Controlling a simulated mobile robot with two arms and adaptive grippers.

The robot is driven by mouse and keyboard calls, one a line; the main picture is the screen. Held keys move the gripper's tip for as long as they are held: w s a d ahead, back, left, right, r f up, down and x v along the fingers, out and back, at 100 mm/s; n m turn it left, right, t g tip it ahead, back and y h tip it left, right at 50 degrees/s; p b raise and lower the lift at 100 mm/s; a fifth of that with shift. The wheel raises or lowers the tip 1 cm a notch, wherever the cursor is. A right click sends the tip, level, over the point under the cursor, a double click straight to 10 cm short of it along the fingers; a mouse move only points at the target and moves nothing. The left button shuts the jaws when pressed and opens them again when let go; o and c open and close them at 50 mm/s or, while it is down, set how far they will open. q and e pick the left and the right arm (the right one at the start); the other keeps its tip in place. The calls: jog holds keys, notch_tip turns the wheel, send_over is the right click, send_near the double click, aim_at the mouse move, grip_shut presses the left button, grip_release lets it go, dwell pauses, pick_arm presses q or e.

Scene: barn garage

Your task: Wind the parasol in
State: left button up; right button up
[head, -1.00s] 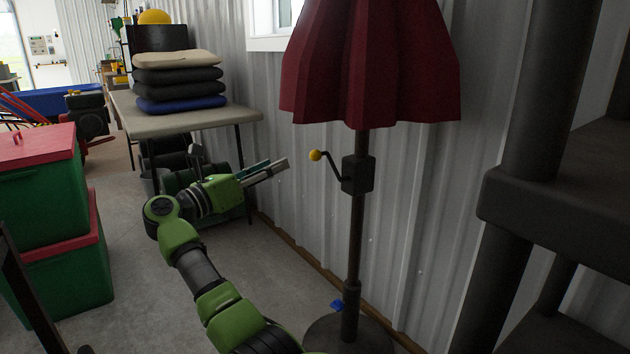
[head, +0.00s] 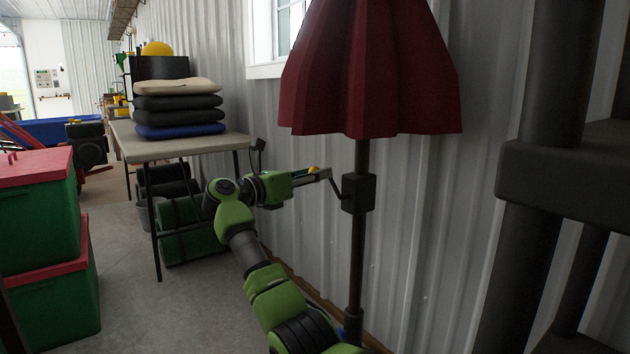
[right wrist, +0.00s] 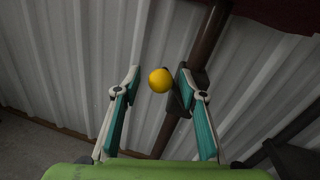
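The red parasol (head: 370,75) hangs folded on its dark pole (head: 357,250) by the wall. A dark crank box (head: 358,193) is on the pole, with a bent crank arm (head: 336,190) toward the left. The crank's yellow knob (head: 313,170) is partly hidden by my right gripper (head: 322,174). In the right wrist view, my right gripper (right wrist: 157,85) is open, with the yellow knob (right wrist: 160,80) between its teal-padded fingertips, nearer the right one. Clear space shows on the knob's left; contact on the right cannot be told. My left gripper is not in view.
A table (head: 180,145) with stacked cushions (head: 178,103) stands at the back left. Red-lidded green boxes (head: 45,225) are at the left. A dark post and ledge structure (head: 545,185) stands close at the right. Corrugated wall (head: 440,240) lies right behind the pole.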

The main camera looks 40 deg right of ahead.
jog(key=shift+d, duration=0.35)
jog(key=shift+a, duration=0.1)
grip_shut()
